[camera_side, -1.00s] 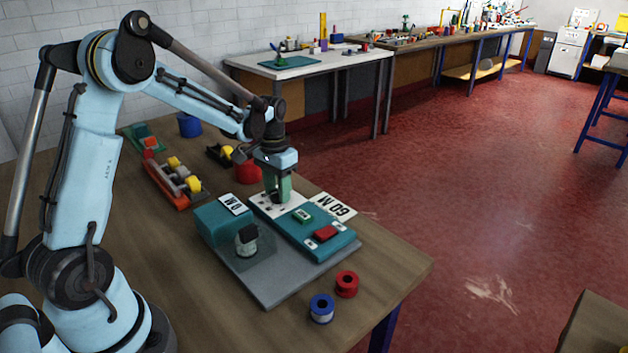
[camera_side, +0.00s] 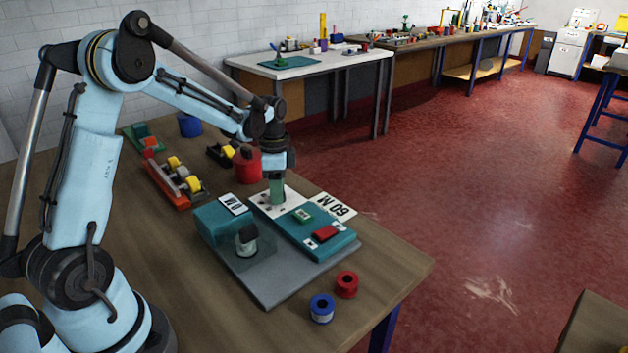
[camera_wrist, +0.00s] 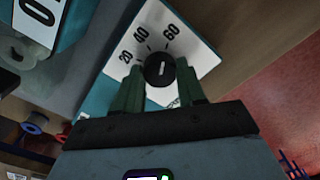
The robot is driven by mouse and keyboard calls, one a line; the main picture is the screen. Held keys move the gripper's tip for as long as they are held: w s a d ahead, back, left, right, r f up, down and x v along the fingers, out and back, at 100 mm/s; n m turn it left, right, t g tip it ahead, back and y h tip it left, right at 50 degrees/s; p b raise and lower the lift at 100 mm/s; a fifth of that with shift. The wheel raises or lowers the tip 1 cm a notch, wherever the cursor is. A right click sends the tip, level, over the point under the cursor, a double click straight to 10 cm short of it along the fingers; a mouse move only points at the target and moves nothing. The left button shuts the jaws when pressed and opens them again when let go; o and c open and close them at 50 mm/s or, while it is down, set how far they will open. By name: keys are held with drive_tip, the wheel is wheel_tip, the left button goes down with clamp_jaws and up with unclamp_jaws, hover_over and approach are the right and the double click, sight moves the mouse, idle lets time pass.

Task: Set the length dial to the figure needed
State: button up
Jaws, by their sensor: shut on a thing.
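The length dial is a round black knob (camera_wrist: 159,70) with a pale pointer mark, set on a white scale plate (camera_wrist: 188,32) printed 20, 40 and 60. In the wrist view the mark runs roughly up the picture, but the exact figure it meets is unclear. My gripper (camera_wrist: 158,88) has its green fingers on both sides of the knob and is shut on it. In the side view my gripper (camera_side: 277,200) points straight down at the white plate and hides the knob. A card reading 60 M (camera_side: 337,206) lies beside the plate.
The teal machine (camera_side: 320,240) carries a green and a red button on a grey base (camera_side: 275,283). A second teal block (camera_side: 217,226) bears another sign (camera_side: 233,205). Blue (camera_side: 322,309) and red (camera_side: 347,284) spools stand at the front right. A red cylinder (camera_side: 246,166) stands behind my gripper.

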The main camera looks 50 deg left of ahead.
drive_tip(key=shift+m, duration=0.6)
drive_tip(key=o, duration=1.1)
drive_tip(key=shift+c, duration=0.2)
drive_tip(key=shift+r, duration=0.1)
wheel_tip(320, 180, up, 12)
drive_tip(key=s+d+f+n+t, duration=0.1)
drive_tip(key=s+d+n+t, duration=0.6)
drive_tip(key=s+d, duration=0.5)
drive_tip(key=d+n, duration=0.2)
drive_tip(key=d, duration=0.1)
drive_tip(key=shift+f, duration=0.4)
